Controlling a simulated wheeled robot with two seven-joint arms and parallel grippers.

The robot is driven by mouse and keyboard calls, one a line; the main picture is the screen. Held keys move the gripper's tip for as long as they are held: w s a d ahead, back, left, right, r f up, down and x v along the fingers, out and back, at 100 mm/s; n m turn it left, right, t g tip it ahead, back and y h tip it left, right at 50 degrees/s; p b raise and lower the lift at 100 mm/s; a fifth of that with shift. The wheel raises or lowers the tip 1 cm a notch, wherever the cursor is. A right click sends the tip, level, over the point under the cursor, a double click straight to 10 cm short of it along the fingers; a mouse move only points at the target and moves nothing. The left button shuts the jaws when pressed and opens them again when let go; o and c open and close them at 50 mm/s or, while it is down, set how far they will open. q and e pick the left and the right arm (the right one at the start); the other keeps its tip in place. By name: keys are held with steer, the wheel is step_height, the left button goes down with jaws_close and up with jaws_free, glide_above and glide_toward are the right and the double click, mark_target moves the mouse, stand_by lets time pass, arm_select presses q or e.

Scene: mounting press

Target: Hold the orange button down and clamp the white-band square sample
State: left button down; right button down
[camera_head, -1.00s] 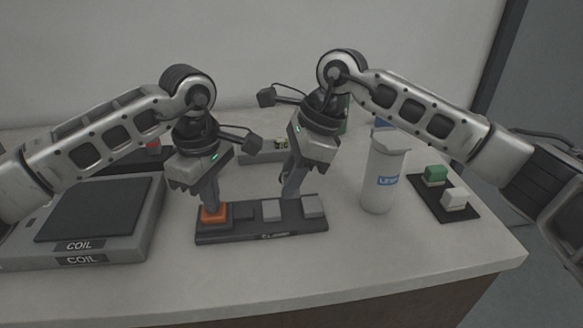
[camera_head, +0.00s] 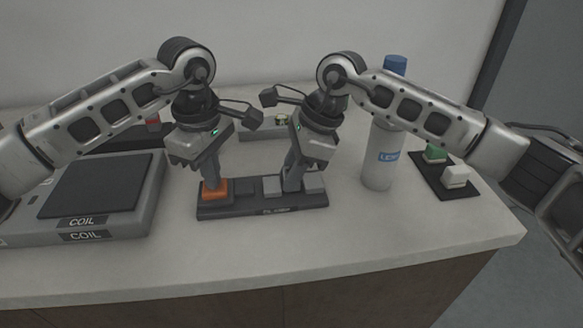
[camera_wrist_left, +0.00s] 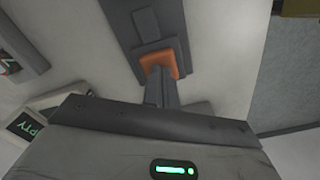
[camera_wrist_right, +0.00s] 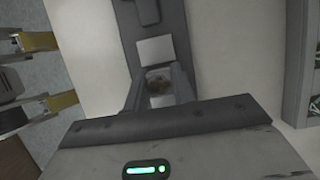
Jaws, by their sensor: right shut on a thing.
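The orange button (camera_head: 214,193) sits at the left end of a dark press base (camera_head: 262,210). My left gripper (camera_head: 211,181) points down with its fingertips on the button, and its fingers look closed together in the left wrist view (camera_wrist_left: 161,80). Two grey blocks stand on the base, a left one (camera_head: 271,186) and a right one (camera_head: 316,183). My right gripper (camera_head: 291,187) reaches down between them. In the right wrist view its fingers are shut on a small brownish sample (camera_wrist_right: 158,82), mostly hidden between them. I cannot make out a white band.
A bottle with a blue cap (camera_head: 378,160) stands right of the press, near my right forearm. Beyond it a dark mat (camera_head: 436,182) holds a green block (camera_head: 436,153) and a white block (camera_head: 455,174). A COIL-labelled box (camera_head: 142,215) lies left. The front counter is clear.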

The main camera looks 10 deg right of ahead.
arm_select(q)
steer(key=shift+f, duration=0.1)
arm_select(e)
steer(key=c, duration=1.1)
jaws_free()
steer(key=v, duration=1.2)
steer(key=shift+d, duration=0.1)
arm_select(q)
steer(key=shift+r+p, duration=0.45)
steer(key=shift+r, duration=0.5)
arm_select(e)
steer(key=shift+r, duration=0.5)
arm_select(q)
steer(key=shift+r, duration=0.4)
arm_select(e)
steer(key=shift+r, duration=0.15)
arm_select(q)
steer(key=shift+r, duration=0.25)
arm_select(e)
steer(key=shift+r, duration=0.15)
arm_select(q)
steer(key=shift+p, duration=0.3)
step_height(320, 180, up, 5)
steer(key=p, duration=0.2)
steer(key=shift+p, duration=0.4)
arm_select(e)
step_height(320, 180, up, 3)
steer(key=shift+f, duration=0.1)
